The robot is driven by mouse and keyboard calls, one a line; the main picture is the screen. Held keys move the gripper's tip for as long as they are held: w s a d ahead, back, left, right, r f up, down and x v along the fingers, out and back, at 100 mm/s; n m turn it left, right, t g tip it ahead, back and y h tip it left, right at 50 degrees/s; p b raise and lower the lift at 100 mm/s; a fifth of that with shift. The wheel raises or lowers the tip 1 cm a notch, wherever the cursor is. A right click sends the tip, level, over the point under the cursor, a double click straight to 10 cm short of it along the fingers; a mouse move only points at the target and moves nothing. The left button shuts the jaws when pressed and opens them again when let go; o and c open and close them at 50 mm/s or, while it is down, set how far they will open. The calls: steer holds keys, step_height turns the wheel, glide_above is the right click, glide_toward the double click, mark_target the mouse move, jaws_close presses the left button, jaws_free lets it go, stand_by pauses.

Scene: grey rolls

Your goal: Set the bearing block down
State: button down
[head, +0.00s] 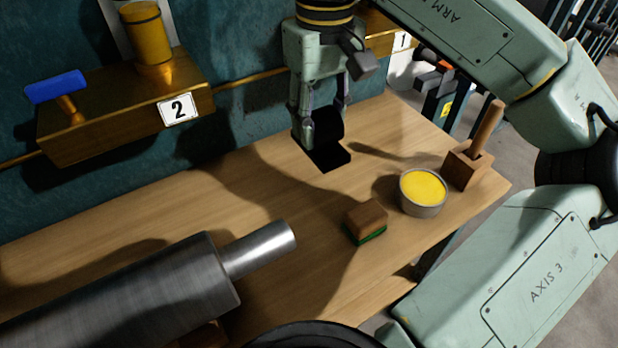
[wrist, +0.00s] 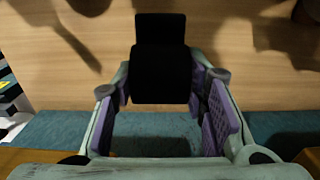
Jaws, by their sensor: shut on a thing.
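The bearing block (head: 327,156) is black, with a rounded upper part and a flat foot. My gripper (head: 320,118) is shut on its upper part, above the far side of the wooden bench. In the wrist view the bearing block (wrist: 160,75) sits between the purple finger pads of my gripper (wrist: 168,100). Its foot looks level and very close to the bench top (head: 250,175). I cannot tell whether it touches the wood, because the block is so dark.
A metal roller (head: 130,295) lies at the front left. A brown-and-green block (head: 366,220), a tin of yellow stuff (head: 423,190) and a wooden block with a handle (head: 467,165) stand to the right. A brass shelf marked 2 (head: 120,125) is on the wall.

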step_height(320, 180, down, 10)
steer(key=shift+r+p, duration=0.25)
steer(key=shift+p, duration=0.3)
steer(key=shift+f, duration=0.1)
steer(key=shift+f+b, duration=0.2)
steer(key=shift+b, duration=0.15)
steer(key=c, duration=1)
jaws_free()
steer(key=shift+o, duration=0.2)
steer(key=shift+r, duration=0.1)
step_height(320, 180, up, 12)
steer(key=shift+r, duration=0.15)
